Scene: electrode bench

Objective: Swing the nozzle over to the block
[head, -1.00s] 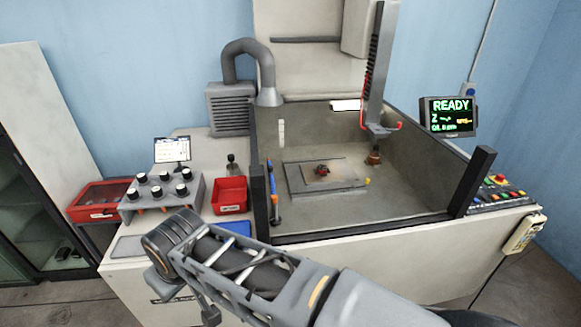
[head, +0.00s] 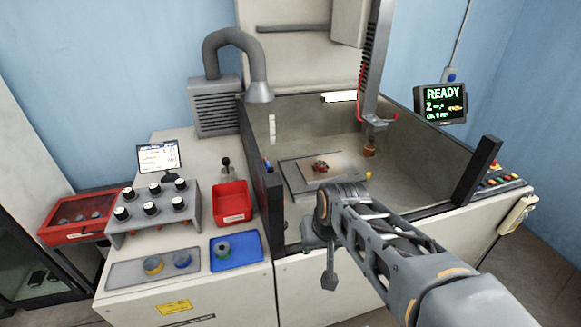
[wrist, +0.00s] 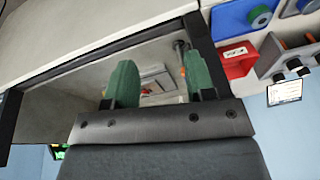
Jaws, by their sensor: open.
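A small dark red block (head: 320,167) sits on a flat plate (head: 290,178) inside the open work tank. The nozzle shows only in part, as a slim blue-tipped piece (head: 268,165) at the tank's left wall; my arm and the front corner post hide much of that side. In the wrist view a slim grey and orange piece that looks like the nozzle (wrist: 182,60) stands just left of the right finger's tip, apart from it. My gripper (wrist: 158,75) is open and empty, with green fingers pointing into the tank. Its fingers cannot be made out in the head view.
The electrode (head: 370,148) hangs from a column at the tank's back right. Dark posts (head: 268,210) frame the tank's front corners. A red bin (head: 232,203), a blue tray (head: 236,251) and a knob panel (head: 152,208) are at left. The screen (head: 441,105) reads READY.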

